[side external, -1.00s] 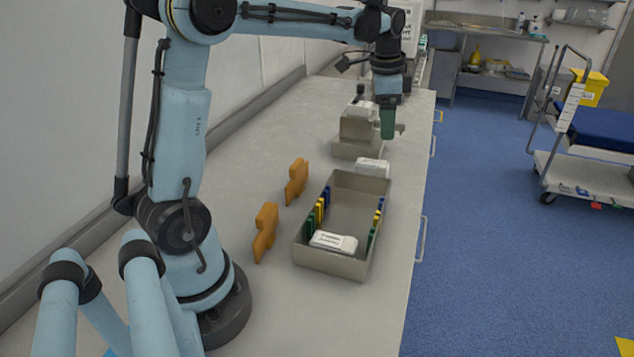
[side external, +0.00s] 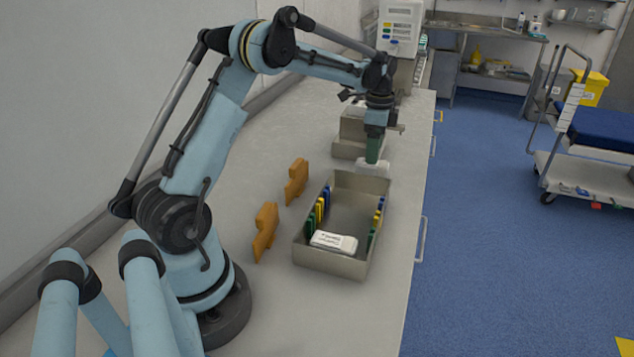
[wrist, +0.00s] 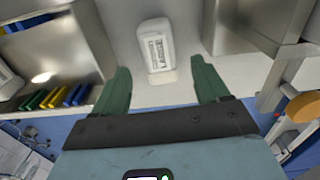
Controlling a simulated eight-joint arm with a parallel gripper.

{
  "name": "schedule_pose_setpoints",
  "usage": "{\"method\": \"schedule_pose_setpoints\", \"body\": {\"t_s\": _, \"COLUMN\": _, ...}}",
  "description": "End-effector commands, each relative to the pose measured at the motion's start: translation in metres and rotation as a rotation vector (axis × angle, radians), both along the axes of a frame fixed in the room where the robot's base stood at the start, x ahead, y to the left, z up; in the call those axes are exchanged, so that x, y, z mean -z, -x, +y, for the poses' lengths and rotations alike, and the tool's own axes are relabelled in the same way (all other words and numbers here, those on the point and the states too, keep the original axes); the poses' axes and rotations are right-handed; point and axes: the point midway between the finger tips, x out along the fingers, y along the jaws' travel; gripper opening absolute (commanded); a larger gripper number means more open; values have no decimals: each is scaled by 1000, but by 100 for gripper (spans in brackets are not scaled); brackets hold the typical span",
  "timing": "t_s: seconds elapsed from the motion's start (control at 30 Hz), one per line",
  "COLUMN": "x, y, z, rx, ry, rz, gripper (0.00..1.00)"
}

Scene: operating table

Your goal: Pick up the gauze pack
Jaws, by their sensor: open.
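A white gauze pack (side external: 370,169) with printed text lies on the counter just behind the metal tray; the gripper hides part of it in the side view. My gripper (side external: 374,160) points down with its green fingers just above this pack. In the wrist view the gripper (wrist: 160,67) is open and empty, and the pack (wrist: 156,44) lies ahead of and roughly between the fingertips. I see no contact with it. A second, similar white pack (side external: 334,242) lies inside the tray at its near end.
The metal tray (side external: 335,262) holds several coloured clips along its side walls. A metal dispenser-like box (side external: 352,127) stands behind the pack. Two orange-brown holders (side external: 265,232) stand left of the tray. The counter (side external: 385,310) in front of the tray is clear.

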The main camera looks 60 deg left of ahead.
Motion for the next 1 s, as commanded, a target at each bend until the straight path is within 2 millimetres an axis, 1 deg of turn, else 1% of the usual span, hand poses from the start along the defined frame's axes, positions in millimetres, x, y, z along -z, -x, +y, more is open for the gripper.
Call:
{"method": "schedule_pose_setpoints", "body": {"t_s": 0.13, "x": 11, "y": 0, "z": 0, "rx": 0, "ry": 0, "rz": 0, "gripper": 74}}
{"method": "schedule_pose_setpoints", "body": {"t_s": 0.3, "x": 36, "y": 1, "z": 0, "rx": 0, "ry": 0, "rz": 0, "gripper": 74}}
{"method": "schedule_pose_setpoints", "body": {"t_s": 0.4, "x": 48, "y": 1, "z": -1, "rx": -1, "ry": -1, "rz": -1, "gripper": 74}}
{"method": "schedule_pose_setpoints", "body": {"t_s": 0.53, "x": 54, "y": 1, "z": -1, "rx": -1, "ry": -1, "rz": -1, "gripper": 74}}
{"method": "schedule_pose_setpoints", "body": {"t_s": 0.73, "x": 54, "y": 1, "z": -1, "rx": -1, "ry": -1, "rz": -1, "gripper": 74}}
{"method": "schedule_pose_setpoints", "body": {"t_s": 1.0, "x": 54, "y": 1, "z": -1, "rx": -1, "ry": -1, "rz": -1, "gripper": 33}}
